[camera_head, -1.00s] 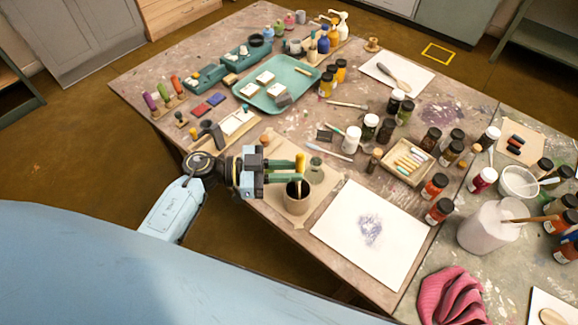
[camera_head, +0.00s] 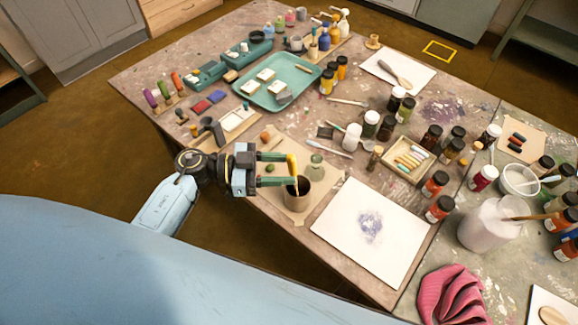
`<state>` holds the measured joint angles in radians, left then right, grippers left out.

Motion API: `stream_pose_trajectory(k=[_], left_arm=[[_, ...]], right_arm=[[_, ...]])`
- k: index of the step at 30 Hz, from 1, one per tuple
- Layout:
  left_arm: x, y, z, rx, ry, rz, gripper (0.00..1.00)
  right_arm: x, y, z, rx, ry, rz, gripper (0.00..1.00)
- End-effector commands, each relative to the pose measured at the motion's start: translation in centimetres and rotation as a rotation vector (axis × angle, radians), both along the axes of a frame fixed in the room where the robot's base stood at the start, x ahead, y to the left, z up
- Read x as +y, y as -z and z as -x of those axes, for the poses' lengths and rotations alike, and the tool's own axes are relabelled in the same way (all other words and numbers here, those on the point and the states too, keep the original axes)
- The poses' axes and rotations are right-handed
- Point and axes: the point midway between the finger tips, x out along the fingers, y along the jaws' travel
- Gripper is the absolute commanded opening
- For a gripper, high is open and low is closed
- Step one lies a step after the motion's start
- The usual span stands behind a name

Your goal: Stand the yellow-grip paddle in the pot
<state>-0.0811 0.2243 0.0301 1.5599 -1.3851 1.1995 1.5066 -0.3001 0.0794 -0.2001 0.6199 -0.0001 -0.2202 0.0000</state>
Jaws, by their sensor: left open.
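The yellow-grip paddle (camera_head: 292,167) has its lower end inside the brown-grey pot (camera_head: 297,199) and its yellow grip up, tilted a little to the left. The pot stands upright on a tan sheet near the table's front edge. My left gripper (camera_head: 290,169) comes in from the left, just above the pot. Its two green fingers are spread apart, with the yellow grip near their tips. I cannot tell whether a finger still touches the grip. The paddle's lower end is hidden inside the pot. My right gripper is not in view.
A small grey-green bottle (camera_head: 315,168) stands close to the pot's right. A white sheet with a purple smudge (camera_head: 372,228) lies to the right. A teal tray (camera_head: 283,101) and several paint jars (camera_head: 371,125) are behind. The tan sheet (camera_head: 289,147) has bare room.

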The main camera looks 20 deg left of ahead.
Motion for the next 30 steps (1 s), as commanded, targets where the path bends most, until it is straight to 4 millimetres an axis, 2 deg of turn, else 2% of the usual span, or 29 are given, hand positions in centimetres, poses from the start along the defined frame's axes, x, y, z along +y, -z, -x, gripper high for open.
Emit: stream_pose_trajectory(k=[9,15,21,30], left_arm=[[6.7,-0.3,2.9,0.003,0.001,-0.006,0.43],[9.6,-0.6,4.1,0.002,0.000,-0.004,0.43],[10.7,-0.8,4.5,0.001,0.000,-0.002,0.43],[10.7,-0.8,4.5,0.000,0.000,-0.001,0.43]], right_arm=[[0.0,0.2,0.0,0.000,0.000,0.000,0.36],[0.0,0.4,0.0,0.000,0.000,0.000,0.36],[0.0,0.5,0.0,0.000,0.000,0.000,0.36],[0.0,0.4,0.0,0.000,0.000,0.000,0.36]])
